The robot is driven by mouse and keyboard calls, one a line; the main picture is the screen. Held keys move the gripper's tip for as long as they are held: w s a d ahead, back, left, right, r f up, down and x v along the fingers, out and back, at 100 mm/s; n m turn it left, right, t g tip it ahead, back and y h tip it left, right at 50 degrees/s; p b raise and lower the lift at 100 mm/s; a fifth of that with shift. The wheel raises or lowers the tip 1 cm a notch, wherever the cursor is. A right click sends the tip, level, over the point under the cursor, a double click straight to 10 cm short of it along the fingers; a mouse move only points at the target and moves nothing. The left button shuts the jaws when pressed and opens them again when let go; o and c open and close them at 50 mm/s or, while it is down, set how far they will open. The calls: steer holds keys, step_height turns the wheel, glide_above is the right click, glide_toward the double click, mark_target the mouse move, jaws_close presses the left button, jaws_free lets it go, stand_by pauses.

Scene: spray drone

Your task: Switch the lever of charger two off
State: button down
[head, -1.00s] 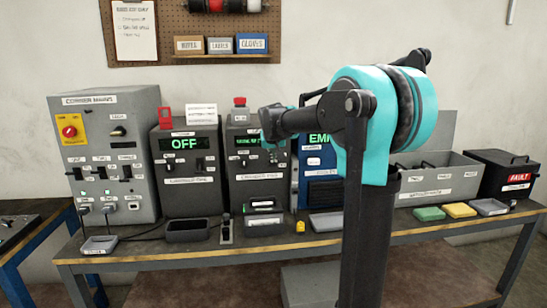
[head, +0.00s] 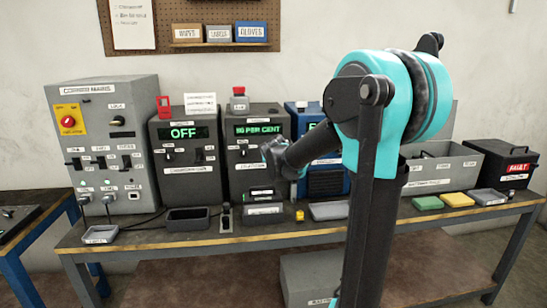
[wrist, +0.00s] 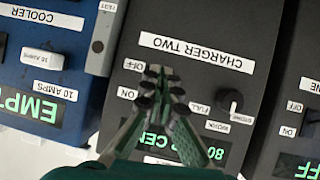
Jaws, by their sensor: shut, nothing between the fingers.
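Charger two (head: 240,155) is a dark grey box on the bench in the head view, with a green display ending in "PER CENT". Its "CHARGER TWO" label (wrist: 210,50) shows upside down in the wrist view. My gripper (wrist: 158,72) is shut and empty in front of this panel, between the printed "OFF" and "ON" marks. The lever there is hidden behind the fingertips; its position and any contact cannot be told. In the head view, the end of my arm hangs before the charger's right side, and the fingertips cannot be made out.
A round knob (wrist: 231,101) sits beside my fingers on the same panel. The blue cooler (wrist: 50,50) stands close by, with another charger (head: 183,155) reading "OFF" on the other side. Trays and small items line the bench (head: 160,250) edge.

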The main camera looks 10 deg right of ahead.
steer(key=shift+r, duration=0.8)
